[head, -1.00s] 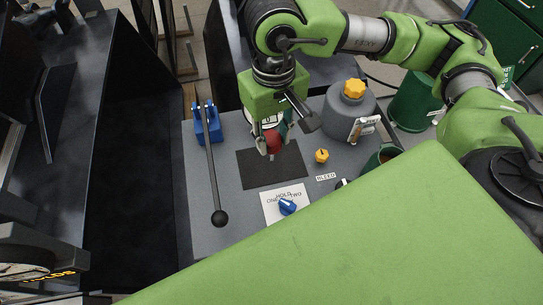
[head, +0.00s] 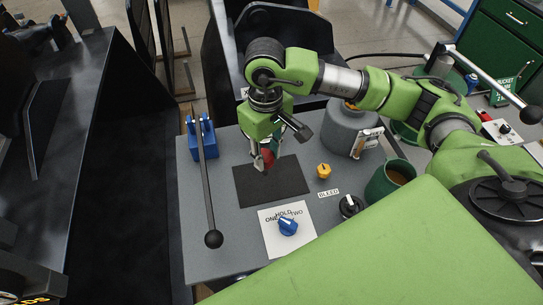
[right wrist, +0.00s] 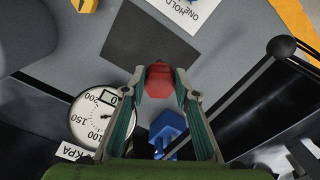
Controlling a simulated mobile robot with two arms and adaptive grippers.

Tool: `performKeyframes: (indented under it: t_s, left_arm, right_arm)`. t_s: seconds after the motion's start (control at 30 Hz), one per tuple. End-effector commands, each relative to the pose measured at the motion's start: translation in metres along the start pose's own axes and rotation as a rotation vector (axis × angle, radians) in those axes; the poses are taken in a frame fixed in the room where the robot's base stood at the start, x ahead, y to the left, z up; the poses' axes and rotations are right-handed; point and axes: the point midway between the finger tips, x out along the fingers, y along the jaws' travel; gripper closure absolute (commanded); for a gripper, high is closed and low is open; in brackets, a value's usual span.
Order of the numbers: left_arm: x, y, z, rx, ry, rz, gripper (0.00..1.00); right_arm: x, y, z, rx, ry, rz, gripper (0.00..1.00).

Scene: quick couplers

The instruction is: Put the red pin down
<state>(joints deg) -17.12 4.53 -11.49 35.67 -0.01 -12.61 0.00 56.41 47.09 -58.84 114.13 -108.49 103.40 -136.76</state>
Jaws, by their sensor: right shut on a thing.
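The red pin (head: 268,158) is between the fingers of my right gripper (head: 263,162), which is shut on it. In the right wrist view the red pin (right wrist: 159,82) sits between the two fingertips. In the head view the pin appears over the far edge of the dark mat (head: 275,187) on the grey bench top. The mat also shows in the right wrist view (right wrist: 150,38), just beyond the pin. I cannot tell whether the pin touches the surface. My left gripper is not in view.
A black lever with a ball end (head: 213,238) rises from a blue bracket (head: 203,142) on the left. A yellow knob (head: 323,171), blue selector knob (head: 288,226), grey canister (head: 345,125) and green mug (head: 385,182) are nearby. A pressure gauge (right wrist: 98,118) is close to the gripper.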

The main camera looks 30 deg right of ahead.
Motion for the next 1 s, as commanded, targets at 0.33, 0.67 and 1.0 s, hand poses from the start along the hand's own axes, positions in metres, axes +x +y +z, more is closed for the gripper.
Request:
performKeyframes:
  t_s: [0.33, 0.67, 1.0]
  left_arm:
    - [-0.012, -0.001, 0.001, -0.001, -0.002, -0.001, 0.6]
    - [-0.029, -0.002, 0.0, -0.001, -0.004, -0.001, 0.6]
    - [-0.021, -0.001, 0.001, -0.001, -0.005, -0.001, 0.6]
  right_arm:
    - [0.029, 0.025, -0.008, 0.003, -0.002, 0.0, 0.98]
    - [0.06, 0.024, -0.009, -0.001, 0.002, -0.001, 0.98]
    - [0.065, 0.024, -0.009, -0.001, 0.003, 0.0, 0.98]
